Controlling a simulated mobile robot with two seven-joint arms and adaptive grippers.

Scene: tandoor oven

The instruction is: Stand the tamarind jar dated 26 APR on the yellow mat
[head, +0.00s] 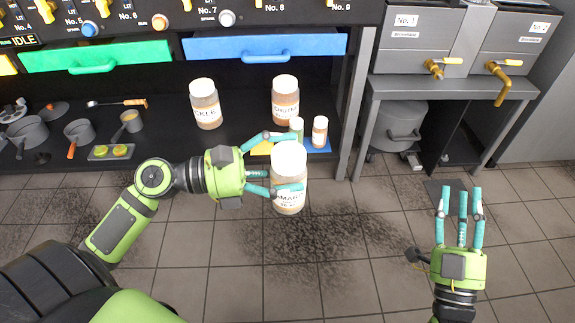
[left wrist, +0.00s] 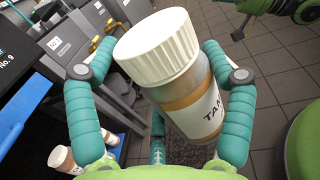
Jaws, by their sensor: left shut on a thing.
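The tamarind jar (head: 288,172) has a white lid and a label partly reading "AMAR"; its small date line is too blurred to read surely. My left gripper (head: 294,162) is shut on the jar around its sides, holding it roughly upright in front of the shelf. The jar also shows in the left wrist view (left wrist: 178,75), with "TAM" on its label. The yellow mat (head: 261,149) lies on the dark shelf behind the jar, mostly hidden by the jar and fingers. My right gripper (head: 461,190) is open and empty over the floor at right.
A pickle jar (head: 205,106) and a chutney jar (head: 285,102) stand further back on the shelf. A green-capped small bottle (head: 296,128) and a brown one (head: 320,133) stand by a blue mat (head: 321,145). Pans (head: 79,131) are at left; a shelf post (head: 353,100) rises at right.

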